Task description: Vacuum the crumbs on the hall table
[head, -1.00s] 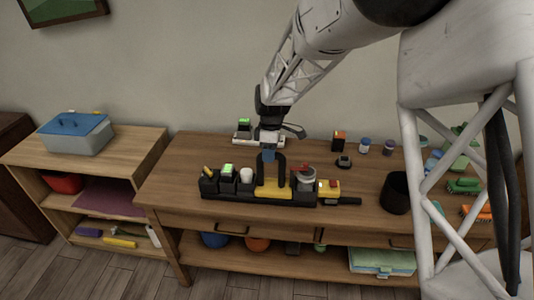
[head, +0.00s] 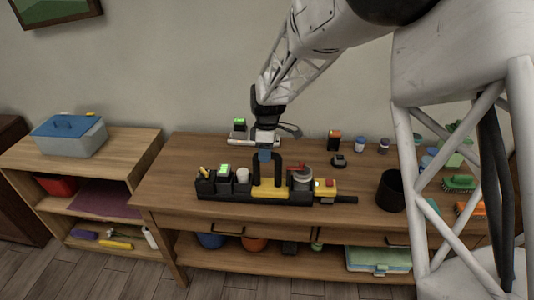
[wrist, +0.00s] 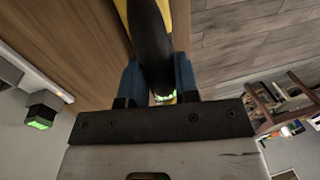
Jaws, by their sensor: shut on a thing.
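My gripper (head: 265,155) is over the hall table (head: 170,186), its blue fingers shut on the black handle (head: 283,168) of a yellow-and-black tool (head: 268,189), which looks like a hand vacuum. In the wrist view the black handle (wrist: 152,45) lies between the two blue fingers, with a yellow edge beside it. The tool sits low in or against a long black caddy (head: 215,193); I cannot tell whether it is lifted. No crumbs can be made out at this size.
A white strip with a green-topped block (head: 239,125) is at the back. The table's left end is bare.

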